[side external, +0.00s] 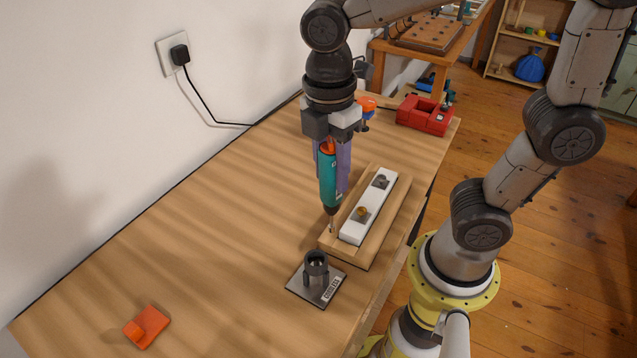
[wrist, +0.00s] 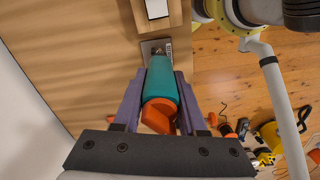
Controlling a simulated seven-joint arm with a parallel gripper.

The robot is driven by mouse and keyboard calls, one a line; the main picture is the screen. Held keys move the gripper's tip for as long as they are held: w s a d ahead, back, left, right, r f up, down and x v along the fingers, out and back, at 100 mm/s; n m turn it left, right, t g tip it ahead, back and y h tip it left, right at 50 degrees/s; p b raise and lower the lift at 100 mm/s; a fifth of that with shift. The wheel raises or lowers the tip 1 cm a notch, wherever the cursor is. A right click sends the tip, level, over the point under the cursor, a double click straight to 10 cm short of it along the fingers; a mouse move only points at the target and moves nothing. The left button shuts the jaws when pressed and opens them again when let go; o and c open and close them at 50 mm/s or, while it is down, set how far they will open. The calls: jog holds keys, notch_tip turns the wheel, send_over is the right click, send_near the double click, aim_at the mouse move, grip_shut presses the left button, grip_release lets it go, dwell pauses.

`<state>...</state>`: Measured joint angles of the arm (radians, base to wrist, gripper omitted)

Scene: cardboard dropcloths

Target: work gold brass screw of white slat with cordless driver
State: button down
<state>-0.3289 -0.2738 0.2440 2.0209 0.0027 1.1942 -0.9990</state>
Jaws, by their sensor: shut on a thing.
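My gripper (side external: 331,172) has purple fingers shut on the cordless driver (side external: 328,182), which is teal with an orange end. The driver hangs upright, bit down. In the side view its tip appears over the near left part of the wooden tray, left of the gold screw; I cannot tell its height. The white slat (side external: 352,229) lies in the wooden tray (side external: 358,260). The gold brass screw (side external: 362,211) stands on a small grey plate at the slat's nearer half. In the wrist view the driver (wrist: 162,82) sits between the fingers (wrist: 158,103); the slat (wrist: 157,8) shows only partly.
A grey screw (side external: 381,179) sits on the slat's farther half. A dark holder on a labelled plate (side external: 316,278) stands in front of the tray. An orange block (side external: 147,326) lies at front left. A red case (side external: 425,115) is at the back. The table's left side is clear.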

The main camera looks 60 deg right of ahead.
jog(key=s+d+r+m, duration=0.1)
jog(key=d+m, duration=0.4)
jog(key=d, duration=0.7)
jog(key=shift+s+r, duration=0.15)
jog(key=shift+r, duration=0.35)
notch_tip(320, 180, down, 6)
jog(key=shift+f, duration=1.3)
dwell(3.0)
notch_tip(320, 180, up, 7)
dwell(0.9)
dwell(0.5)
